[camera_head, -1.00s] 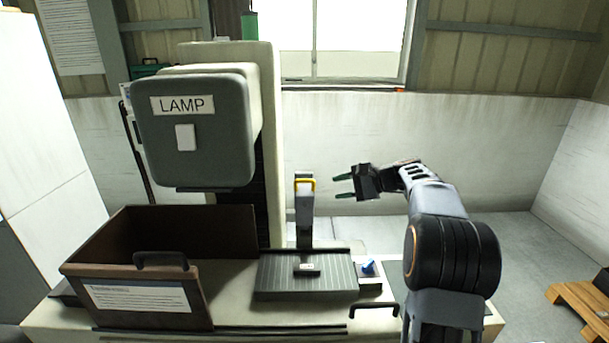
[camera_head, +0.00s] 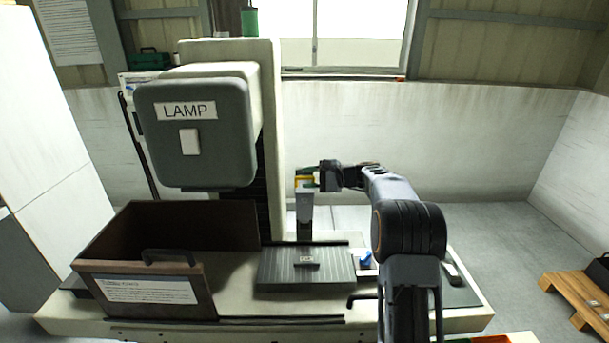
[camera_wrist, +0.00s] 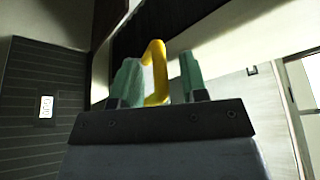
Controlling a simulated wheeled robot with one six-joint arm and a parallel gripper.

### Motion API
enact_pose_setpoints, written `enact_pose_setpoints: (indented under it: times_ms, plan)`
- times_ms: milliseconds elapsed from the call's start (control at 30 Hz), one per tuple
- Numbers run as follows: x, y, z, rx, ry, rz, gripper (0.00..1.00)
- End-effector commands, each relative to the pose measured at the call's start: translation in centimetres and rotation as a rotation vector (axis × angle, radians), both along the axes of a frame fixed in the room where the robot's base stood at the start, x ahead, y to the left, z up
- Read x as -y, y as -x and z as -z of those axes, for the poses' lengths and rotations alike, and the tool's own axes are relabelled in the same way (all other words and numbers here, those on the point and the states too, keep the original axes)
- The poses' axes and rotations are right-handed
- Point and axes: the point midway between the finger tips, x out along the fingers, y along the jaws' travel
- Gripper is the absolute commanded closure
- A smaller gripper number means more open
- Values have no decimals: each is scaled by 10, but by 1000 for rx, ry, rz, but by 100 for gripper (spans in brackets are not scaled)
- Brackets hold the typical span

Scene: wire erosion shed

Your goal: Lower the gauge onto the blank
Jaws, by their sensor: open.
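A grey upright gauge arm (camera_head: 305,207) stands behind the ribbed dark plate, with a yellow handle (camera_head: 301,183) at its top. The yellow handle also shows in the wrist view (camera_wrist: 156,70), as a bent bar. My gripper (camera_head: 308,179) is at that handle; in the wrist view its green fingers (camera_wrist: 158,75) stand open, one on each side of the yellow bar, with a gap on the right. A small pale-marked piece with a dark bar (camera_head: 306,262), possibly the blank, lies on the ribbed plate (camera_head: 280,277). The gauge's lower end is partly hidden behind the plate.
A brown open box (camera_head: 150,280) with a handle stands at the front left. A blue knob (camera_head: 366,258) sits right of the plate. A wooden pallet (camera_head: 575,297) lies at the far right.

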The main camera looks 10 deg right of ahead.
Motion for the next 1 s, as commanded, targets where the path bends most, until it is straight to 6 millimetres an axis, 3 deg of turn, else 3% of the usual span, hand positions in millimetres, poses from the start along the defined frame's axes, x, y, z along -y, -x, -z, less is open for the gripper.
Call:
enact_pose_setpoints:
  times_ms: [200,567,1000]
  plan:
    - [-13,-7,3,-1,1,-1,60]
    - [-14,-8,4,0,1,1,61]
    - [-14,-9,2,5,1,2,100]
